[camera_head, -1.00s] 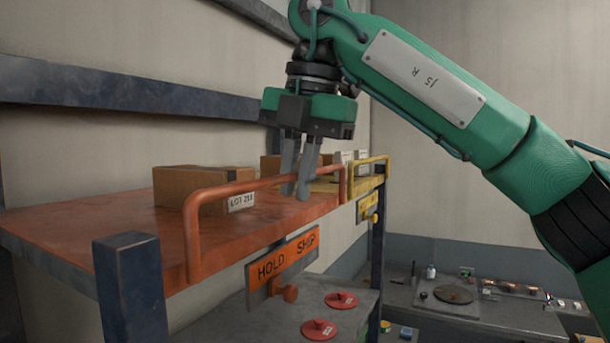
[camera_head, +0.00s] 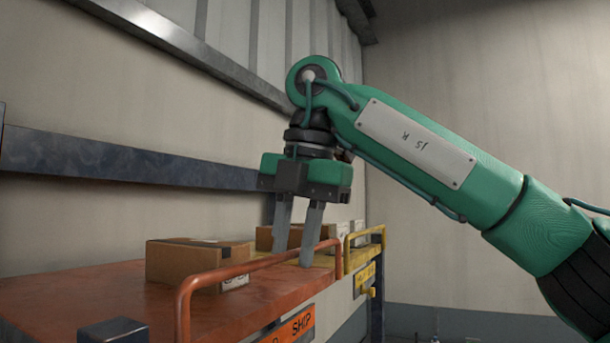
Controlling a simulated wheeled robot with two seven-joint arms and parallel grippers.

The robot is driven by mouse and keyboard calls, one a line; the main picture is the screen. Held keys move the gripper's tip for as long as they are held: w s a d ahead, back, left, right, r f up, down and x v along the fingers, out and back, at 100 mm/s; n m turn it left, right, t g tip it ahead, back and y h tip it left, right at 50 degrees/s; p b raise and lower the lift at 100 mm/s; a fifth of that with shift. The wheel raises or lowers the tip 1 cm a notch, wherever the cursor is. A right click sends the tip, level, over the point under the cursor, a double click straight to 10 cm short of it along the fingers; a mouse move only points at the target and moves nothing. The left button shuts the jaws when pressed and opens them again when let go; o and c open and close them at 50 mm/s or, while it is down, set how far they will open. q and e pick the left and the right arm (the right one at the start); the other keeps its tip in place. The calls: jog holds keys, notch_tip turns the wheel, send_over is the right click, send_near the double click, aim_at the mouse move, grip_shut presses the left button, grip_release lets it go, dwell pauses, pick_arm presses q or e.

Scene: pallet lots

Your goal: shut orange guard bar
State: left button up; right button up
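The orange guard bar (camera_head: 222,273) stands upright along the front edge of the orange shelf (camera_head: 75,300), in front of a cardboard box. My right gripper (camera_head: 294,246) points down at the right part of the bar. Its two fingers are spread, one on the far side of the bar and one overlapping it in the picture. I cannot tell whether either finger touches the bar. My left gripper is not in view.
A cardboard box (camera_head: 190,262) sits on the orange shelf, with more boxes (camera_head: 333,234) farther back. A yellow guard bar (camera_head: 364,248) stands beyond the orange one. A HOLD/SHIP sign (camera_head: 300,325) hangs below, partly cut off.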

notch_tip(320, 180, up, 12)
jog(key=s+d, duration=0.1)
jog(key=shift+d+f, duration=0.2)
jog(key=shift+d, duration=0.1)
dwell(0.3)
jog(key=shift+s, duration=0.1)
